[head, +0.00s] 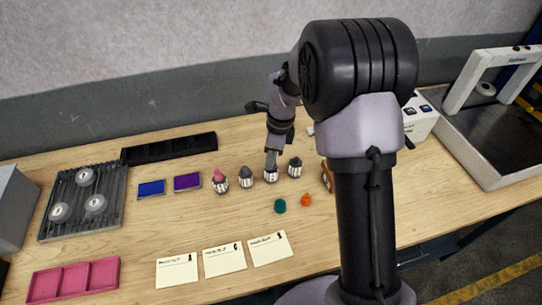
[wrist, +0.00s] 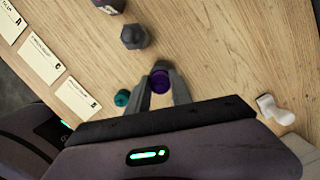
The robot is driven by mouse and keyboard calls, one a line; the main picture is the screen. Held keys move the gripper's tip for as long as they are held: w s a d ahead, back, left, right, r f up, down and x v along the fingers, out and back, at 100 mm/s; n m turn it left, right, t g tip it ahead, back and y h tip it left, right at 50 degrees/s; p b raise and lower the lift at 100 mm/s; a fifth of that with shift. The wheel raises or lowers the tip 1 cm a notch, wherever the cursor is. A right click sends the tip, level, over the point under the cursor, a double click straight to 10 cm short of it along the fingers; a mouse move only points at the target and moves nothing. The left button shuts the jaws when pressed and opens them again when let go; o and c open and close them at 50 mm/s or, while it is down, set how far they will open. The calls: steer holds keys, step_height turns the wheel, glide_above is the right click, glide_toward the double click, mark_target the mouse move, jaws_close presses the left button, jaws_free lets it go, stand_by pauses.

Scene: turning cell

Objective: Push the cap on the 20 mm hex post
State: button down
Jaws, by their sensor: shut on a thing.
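My gripper (head: 270,155) points down at the third of a row of labelled dark posts. In the wrist view my gripper (wrist: 160,86) is shut on a purple cap (wrist: 160,82). The post below (head: 270,175) is mostly hidden by the jaws and cap; I cannot tell whether they touch. Other posts stand beside it: one on its left (head: 246,177), one on its right (head: 295,167), and one at the far left with a pink cap (head: 219,175). The post labels are too small to read.
A teal cap (head: 280,205) and an orange cap (head: 306,200) lie in front of the posts. Blue (head: 151,188) and purple (head: 187,181) trays sit left. Cards (head: 224,260), a pink bin (head: 72,280) and a grey slotted plate (head: 110,220) are farther out.

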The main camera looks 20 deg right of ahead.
stand_by(0.3)
steer(key=c, duration=0.6)
jaws_free()
steer(key=shift+r, duration=0.1)
step_height(320, 180, up, 5)
steer(key=p, duration=0.4)
steer(key=shift+c, duration=0.2)
jaws_close()
